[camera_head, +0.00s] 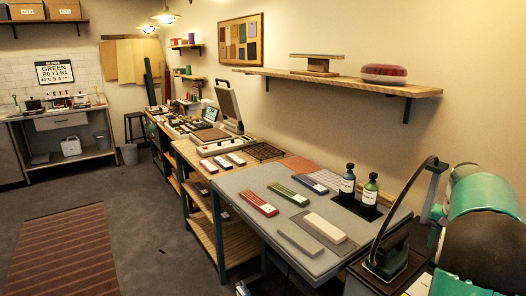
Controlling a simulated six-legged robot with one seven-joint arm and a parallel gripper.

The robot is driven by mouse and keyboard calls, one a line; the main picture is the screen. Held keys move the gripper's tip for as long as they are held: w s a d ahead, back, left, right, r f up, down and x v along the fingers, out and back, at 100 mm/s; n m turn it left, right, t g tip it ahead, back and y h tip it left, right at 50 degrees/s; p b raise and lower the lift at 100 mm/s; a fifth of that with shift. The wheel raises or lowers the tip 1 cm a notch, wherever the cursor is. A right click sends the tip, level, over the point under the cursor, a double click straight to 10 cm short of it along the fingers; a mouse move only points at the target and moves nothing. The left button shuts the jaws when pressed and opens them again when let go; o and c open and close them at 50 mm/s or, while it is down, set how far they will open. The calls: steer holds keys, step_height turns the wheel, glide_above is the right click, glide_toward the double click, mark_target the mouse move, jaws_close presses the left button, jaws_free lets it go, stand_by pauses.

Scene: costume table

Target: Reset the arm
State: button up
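I cannot make out my gripper or its fingertips anywhere in the head camera view. The task names no other object. The nearest surface is a grey-topped work table (232,184) at the lower right. On it lie a red block (259,205), a green block (287,194), a blue block (310,184) and a pale block (325,229) on a grey slab. None of these has a gripper at it in this view.
Two dark bottles (347,186) (369,194) stand toward the wall side. A large teal and black rounded body (482,232) fills the right edge. A wooden shelf (350,82) juts from the wall. Open floor (140,220) with a striped rug (62,255) lies left.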

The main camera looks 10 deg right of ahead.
steer(key=s+a+r+n+t, duration=0.15)
steer(key=a+r, duration=0.25)
steer(key=a, duration=0.8)
steer(key=a+r+n+t, duration=0.1)
steer(key=a+r+n, duration=0.25)
steer(key=a, duration=0.95)
steer(key=s+a+f+n+t, duration=0.1)
steer(key=s+a+n, duration=0.1)
steer(key=s+a, duration=0.5)
steer(key=s+a+f+n+t, duration=0.1)
steer(key=s+a+f+n, duration=0.1)
steer(key=s+a, duration=0.5)
steer(key=a+n, duration=0.1)
steer(key=a, duration=0.4)
steer(key=shift+f, duration=0.15)
